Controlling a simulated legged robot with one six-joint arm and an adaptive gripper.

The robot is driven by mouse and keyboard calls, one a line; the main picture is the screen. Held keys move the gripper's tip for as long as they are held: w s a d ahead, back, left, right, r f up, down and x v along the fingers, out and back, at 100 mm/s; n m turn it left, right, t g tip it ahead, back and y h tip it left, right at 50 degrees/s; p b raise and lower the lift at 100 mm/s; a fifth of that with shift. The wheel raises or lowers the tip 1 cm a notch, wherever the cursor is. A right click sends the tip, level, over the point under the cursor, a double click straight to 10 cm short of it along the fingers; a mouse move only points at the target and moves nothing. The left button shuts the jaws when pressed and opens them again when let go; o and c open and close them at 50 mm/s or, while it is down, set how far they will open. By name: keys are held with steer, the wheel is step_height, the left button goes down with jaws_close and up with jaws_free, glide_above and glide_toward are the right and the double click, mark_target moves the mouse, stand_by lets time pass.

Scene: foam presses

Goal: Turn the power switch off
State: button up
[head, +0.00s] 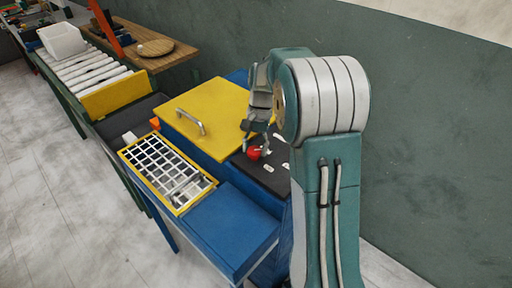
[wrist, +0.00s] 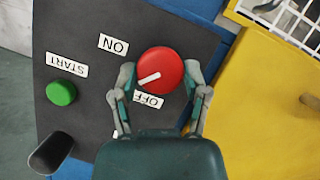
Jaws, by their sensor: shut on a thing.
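The power switch is a round red knob (wrist: 160,70) on a dark panel, and it also shows in the head view (head: 254,153). A white line on it points left and slightly down in the wrist view, between the ON label (wrist: 113,44) and the OFF label (wrist: 149,100), nearer OFF. My gripper (wrist: 159,75) is shut on the knob, one finger on each side. In the head view my gripper (head: 256,145) reaches down to the knob from above.
A green button (wrist: 61,92) with a START label (wrist: 67,64) and a black lever (wrist: 50,152) share the panel (wrist: 90,90). A yellow lid (head: 215,110) with a metal handle (head: 190,121) lies beside it. A yellow-framed grid tray (head: 160,170) sits in front.

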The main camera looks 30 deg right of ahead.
steer(key=n, duration=0.2)
steer(key=n+h, duration=0.1)
steer(key=n, duration=0.1)
steer(key=shift+a+f+n+g+h, duration=0.1)
steer(key=shift+a+n+g+h, duration=0.1)
steer(key=shift+n+g+h, duration=0.15)
steer(key=shift+s+n+g+h, duration=0.15)
steer(key=shift+n+h, duration=0.2)
steer(key=shift+n, duration=0.65)
steer(key=shift+w+n+g+h, duration=0.1)
steer(key=shift+n+h, duration=0.2)
steer(key=shift+n, duration=0.65)
steer(key=o, duration=1.1)
steer(key=shift+o, duration=0.2)
steer(key=v, duration=1.2)
steer(key=shift+a, duration=0.15)
